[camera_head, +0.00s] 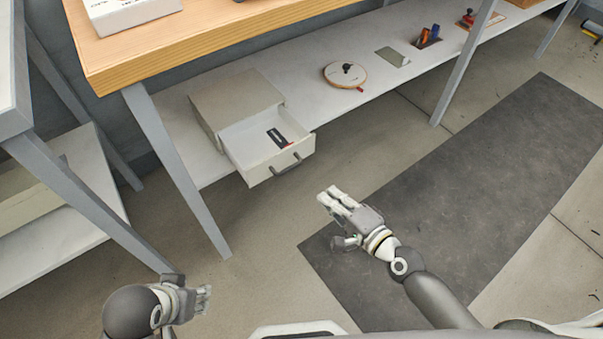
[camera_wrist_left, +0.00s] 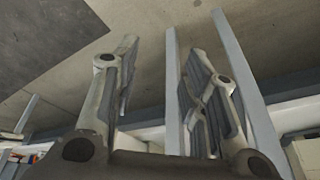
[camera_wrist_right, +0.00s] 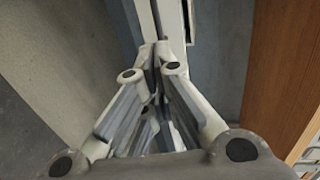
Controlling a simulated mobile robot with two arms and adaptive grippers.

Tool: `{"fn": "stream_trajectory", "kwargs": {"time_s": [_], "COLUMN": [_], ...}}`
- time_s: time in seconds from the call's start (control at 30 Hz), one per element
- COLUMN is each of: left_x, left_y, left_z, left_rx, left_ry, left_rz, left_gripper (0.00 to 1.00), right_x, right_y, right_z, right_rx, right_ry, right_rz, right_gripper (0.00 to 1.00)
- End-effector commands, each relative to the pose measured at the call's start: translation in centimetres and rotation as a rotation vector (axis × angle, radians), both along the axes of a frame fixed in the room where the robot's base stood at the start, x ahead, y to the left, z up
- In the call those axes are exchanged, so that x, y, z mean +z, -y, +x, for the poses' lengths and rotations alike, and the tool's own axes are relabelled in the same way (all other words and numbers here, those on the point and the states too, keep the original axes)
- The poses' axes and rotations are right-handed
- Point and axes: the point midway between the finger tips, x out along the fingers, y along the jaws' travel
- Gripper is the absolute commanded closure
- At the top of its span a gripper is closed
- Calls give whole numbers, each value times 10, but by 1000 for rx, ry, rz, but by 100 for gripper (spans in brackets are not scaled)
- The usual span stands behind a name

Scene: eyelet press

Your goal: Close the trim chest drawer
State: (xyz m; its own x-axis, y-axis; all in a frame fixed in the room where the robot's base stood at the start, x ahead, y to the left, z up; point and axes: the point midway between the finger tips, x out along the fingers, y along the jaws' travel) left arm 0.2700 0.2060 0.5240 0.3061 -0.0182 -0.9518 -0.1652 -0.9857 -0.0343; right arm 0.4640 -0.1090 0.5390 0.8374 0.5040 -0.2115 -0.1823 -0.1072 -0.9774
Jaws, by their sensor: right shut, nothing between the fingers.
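The trim chest (camera_head: 235,98) is a small pale grey box on the white lower shelf under the wooden bench. Its drawer (camera_head: 253,170) is pulled well out toward me, past the shelf's front edge. The drawer's dark bar handle (camera_head: 288,164) is on its front face. A black and red item (camera_head: 278,138) lies inside. My right gripper (camera_head: 328,194) is shut and empty, to the right of and nearer than the drawer front, apart from it. My left gripper (camera_head: 207,299) is low at the left, away from the chest. Its fingers stand apart in the left wrist view (camera_wrist_left: 150,65).
A round wooden board with a black knob (camera_head: 345,74) and several small items sit farther right on the white shelf (camera_head: 307,97). Grey bench legs (camera_head: 180,170) stand left of the chest. A dark mat (camera_head: 460,190) covers clear floor at the right.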

Motion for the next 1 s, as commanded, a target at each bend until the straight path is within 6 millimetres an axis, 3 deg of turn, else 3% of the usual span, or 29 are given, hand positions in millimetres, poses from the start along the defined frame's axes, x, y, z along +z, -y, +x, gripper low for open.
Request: {"fn": "stream_trajectory", "kwargs": {"time_s": [0.17,0.5,0.73,1.0], "left_x": [-2,13,24,27], "left_y": [2,19,25,27], "left_z": [6,61,81,85], "left_rx": [-2,-24,-31,-33], "left_ry": [26,279,384,409], "left_rz": [-5,-57,-80,-85], "left_gripper": [60,60,60,60], "right_x": [-7,-22,-26,-26], "right_y": [-20,-51,-60,-62], "right_z": [32,86,100,103], "right_rx": [-1,0,0,0], "right_ry": [3,2,0,0], "right_rz": [4,0,-2,-2], "right_gripper": [100,100,100,100]}}
